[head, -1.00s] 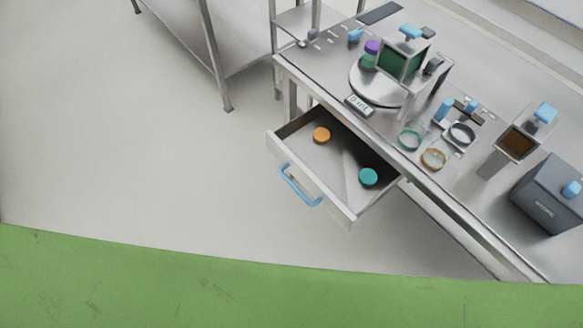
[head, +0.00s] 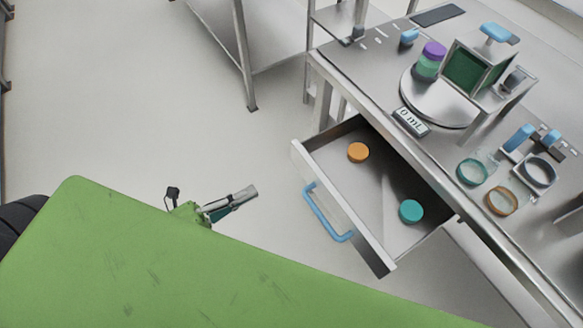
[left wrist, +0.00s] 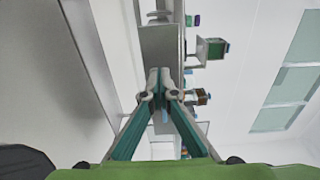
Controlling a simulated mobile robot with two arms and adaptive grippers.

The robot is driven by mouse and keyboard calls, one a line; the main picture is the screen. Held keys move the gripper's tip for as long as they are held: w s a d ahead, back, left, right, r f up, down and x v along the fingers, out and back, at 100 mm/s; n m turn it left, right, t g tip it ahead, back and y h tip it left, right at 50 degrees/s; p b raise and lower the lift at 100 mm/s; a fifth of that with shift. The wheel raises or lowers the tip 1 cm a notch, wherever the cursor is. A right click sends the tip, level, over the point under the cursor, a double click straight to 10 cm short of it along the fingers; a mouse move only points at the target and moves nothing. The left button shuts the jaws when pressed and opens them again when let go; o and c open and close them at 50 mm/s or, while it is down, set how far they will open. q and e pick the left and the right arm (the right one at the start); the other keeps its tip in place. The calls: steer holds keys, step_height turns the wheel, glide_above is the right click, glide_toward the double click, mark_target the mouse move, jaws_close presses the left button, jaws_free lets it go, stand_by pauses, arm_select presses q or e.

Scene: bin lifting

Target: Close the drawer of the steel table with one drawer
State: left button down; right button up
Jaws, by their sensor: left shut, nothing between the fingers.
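The steel table (head: 447,150) stands on the right in the head view. Its one drawer (head: 345,205) is pulled well out toward me. A blue handle (head: 326,214) is on the drawer's front. An orange round lid (head: 358,152) and a teal round lid (head: 411,211) lie inside it. My left gripper (head: 250,192) is shut and empty, left of the drawer front and apart from the handle. In the left wrist view its fingers (left wrist: 158,78) meet in front of the sideways-looking table. My right gripper is out of view.
On the tabletop stand a round steel plate (head: 440,105) with a purple-lidded jar (head: 430,60), a green-windowed box (head: 476,68) and glass dishes (head: 502,201). Another steel table's leg (head: 244,60) stands behind. The floor (head: 120,110) left of the drawer is clear.

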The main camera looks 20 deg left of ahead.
mark_target(301, 166)
arm_select(q)
steer(key=p+x, duration=0.2)
steer(key=x, duration=1)
steer(key=shift+w, duration=0.1)
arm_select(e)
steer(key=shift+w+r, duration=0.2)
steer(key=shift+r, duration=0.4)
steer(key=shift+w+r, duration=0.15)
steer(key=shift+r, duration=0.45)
